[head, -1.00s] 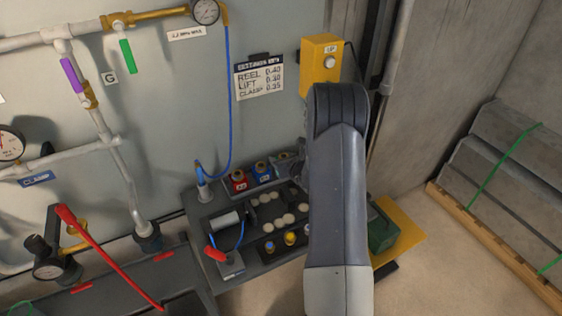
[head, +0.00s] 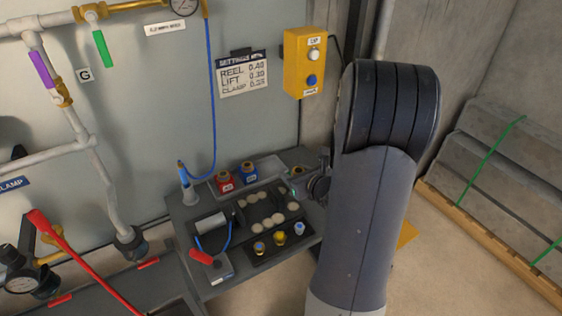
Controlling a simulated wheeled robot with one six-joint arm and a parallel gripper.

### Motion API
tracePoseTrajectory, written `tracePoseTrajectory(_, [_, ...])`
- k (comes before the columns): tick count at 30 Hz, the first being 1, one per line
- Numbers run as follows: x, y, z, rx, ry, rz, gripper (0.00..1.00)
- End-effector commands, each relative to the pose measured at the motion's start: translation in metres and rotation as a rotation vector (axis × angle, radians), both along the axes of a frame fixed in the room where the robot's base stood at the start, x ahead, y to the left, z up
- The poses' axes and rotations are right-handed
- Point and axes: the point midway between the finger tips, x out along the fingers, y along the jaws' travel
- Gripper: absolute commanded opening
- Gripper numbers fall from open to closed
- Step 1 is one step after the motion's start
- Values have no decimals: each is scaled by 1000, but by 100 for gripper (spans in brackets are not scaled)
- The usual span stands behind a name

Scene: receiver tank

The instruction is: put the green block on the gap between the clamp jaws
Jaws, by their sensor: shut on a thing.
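My gripper (head: 294,190) is small and dark at the right side of the bench, partly hidden by my own arm. It is shut, and a small hint of green shows at its fingertips, taken to be the green block; its outline is too small to make out. The gripper is beside the right end of the shallow tray (head: 208,187) that holds a red block (head: 225,182) and a blue block (head: 250,172). I cannot pick out the clamp jaws or their gap for certain.
The bench carries pale round discs (head: 257,226), a panel with several knobs (head: 280,238) and a red-handled lever (head: 201,257). A blue hose (head: 214,110) hangs to a grey nozzle holder (head: 189,196). A yellow button box (head: 305,62) is on the wall.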

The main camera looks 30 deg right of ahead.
Motion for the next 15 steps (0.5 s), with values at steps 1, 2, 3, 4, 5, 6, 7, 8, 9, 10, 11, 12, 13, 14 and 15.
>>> tracePoseTrajectory(1, [-11, -2, 0, 0, -3, -5, 14])
tracePoseTrajectory(2, [-16, -1, 0, 1, -2, -4, 14])
tracePoseTrajectory(3, [-21, -2, 0, -1, -2, -4, 14])
tracePoseTrajectory(4, [-25, -2, 1, 0, -3, -3, 14])
tracePoseTrajectory(5, [-28, -2, 0, 0, -2, -2, 14])
tracePoseTrajectory(6, [-31, -2, 0, 0, -2, -2, 14])
tracePoseTrajectory(7, [-33, -2, 1, 0, -2, -2, 14])
tracePoseTrajectory(8, [-35, -2, 1, 0, -2, -2, 14])
tracePoseTrajectory(9, [-36, -2, 1, 0, -2, -1, 14])
tracePoseTrajectory(10, [-37, -1, 1, 0, -2, 0, 14])
tracePoseTrajectory(11, [-38, -1, 1, 0, -2, 0, 14])
tracePoseTrajectory(12, [-39, -1, 1, 0, -2, 0, 14])
tracePoseTrajectory(13, [-39, -1, 1, 0, -2, 1, 14])
tracePoseTrajectory(14, [-38, 0, 1, 0, -2, 2, 14])
tracePoseTrajectory(15, [-37, 1, 2, -1, -2, 6, 14])
